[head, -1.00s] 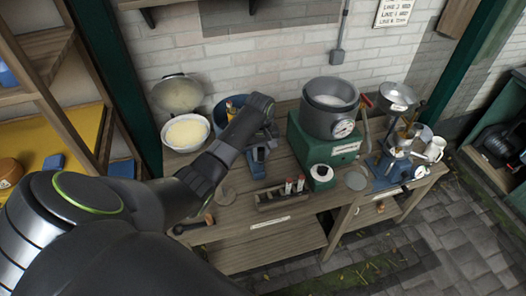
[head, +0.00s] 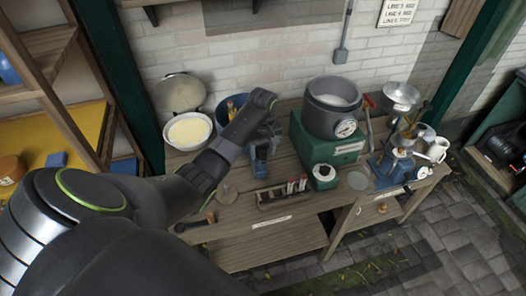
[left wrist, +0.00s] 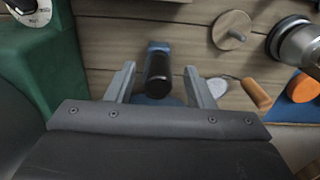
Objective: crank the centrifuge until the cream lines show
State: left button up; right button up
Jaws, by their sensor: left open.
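I cannot tell for sure which device is the centrifuge. My left gripper (left wrist: 160,82) is open, its two fingers on either side of a black grip (left wrist: 158,76) on a blue mount. A small gap shows on each side of the grip. The blue mount (head: 259,165) shows below my wrist in the head view. My right gripper is not seen.
A rack with red-topped tubes (head: 284,193) and a white-topped green block (head: 323,174) stand in front of the drum. A pale-filled bowl (head: 188,131) is at left.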

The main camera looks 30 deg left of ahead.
pick_arm(q)
jog(key=shift+r, duration=3.6)
